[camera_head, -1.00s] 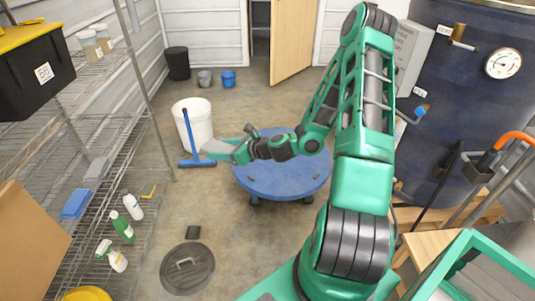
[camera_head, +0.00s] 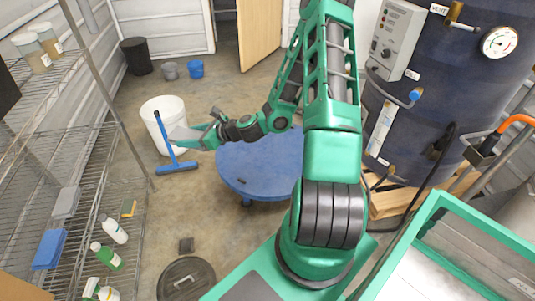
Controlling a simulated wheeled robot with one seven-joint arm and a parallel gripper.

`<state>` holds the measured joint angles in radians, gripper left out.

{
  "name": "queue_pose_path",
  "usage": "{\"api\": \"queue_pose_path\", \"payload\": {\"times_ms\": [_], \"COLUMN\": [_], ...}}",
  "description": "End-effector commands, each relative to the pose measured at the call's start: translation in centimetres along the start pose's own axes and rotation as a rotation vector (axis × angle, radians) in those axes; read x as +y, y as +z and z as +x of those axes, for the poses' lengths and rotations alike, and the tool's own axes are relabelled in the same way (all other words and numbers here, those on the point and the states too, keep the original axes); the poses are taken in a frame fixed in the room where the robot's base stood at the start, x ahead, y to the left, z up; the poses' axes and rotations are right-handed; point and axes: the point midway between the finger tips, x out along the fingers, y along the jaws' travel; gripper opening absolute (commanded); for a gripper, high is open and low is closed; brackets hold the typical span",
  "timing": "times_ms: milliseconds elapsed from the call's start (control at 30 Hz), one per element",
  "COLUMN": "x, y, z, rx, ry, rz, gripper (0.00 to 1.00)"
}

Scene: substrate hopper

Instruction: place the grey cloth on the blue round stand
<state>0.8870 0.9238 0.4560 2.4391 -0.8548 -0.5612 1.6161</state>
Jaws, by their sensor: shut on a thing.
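The grey cloth (camera_head: 182,133) shows as a small pale grey patch at the tip of my gripper (camera_head: 195,138), mostly hidden by the jaws. My gripper is shut on it and reaches left, in front of the white bucket. The blue round stand (camera_head: 258,172) is a low disc on dark feet, right of and below my gripper in the picture. My arm covers part of its far and right edges.
A blue squeegee (camera_head: 176,167) stands by the white bucket (camera_head: 160,118), close to my gripper. A wire shelf (camera_head: 95,165) with bottles runs along the left. A blue tank (camera_head: 440,90) stands right. A round lid (camera_head: 186,279) lies on the floor, which is otherwise mostly clear left of the stand.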

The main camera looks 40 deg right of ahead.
Motion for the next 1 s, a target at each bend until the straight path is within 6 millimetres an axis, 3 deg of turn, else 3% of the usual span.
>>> {"api": "queue_pose_path", "payload": {"times_ms": [167,267,367,500,700,1000], "x": [-0.8,-3.5,-7.3,-12.9,-18.7,-23.7], "y": [-0.6,-2.2,-5.0,-10.3,-18.4,-31.2], "z": [0.9,1.9,3.0,3.9,3.8,1.5], "rx": [0.001,0.002,0.003,0.005,0.007,0.007], "ry": [-0.026,-0.093,-0.194,-0.352,-0.549,-0.802], "rz": [0.011,0.041,0.084,0.150,0.231,0.333], "gripper": [0.32,0.32,0.32,0.32,0.32,0.32]}}
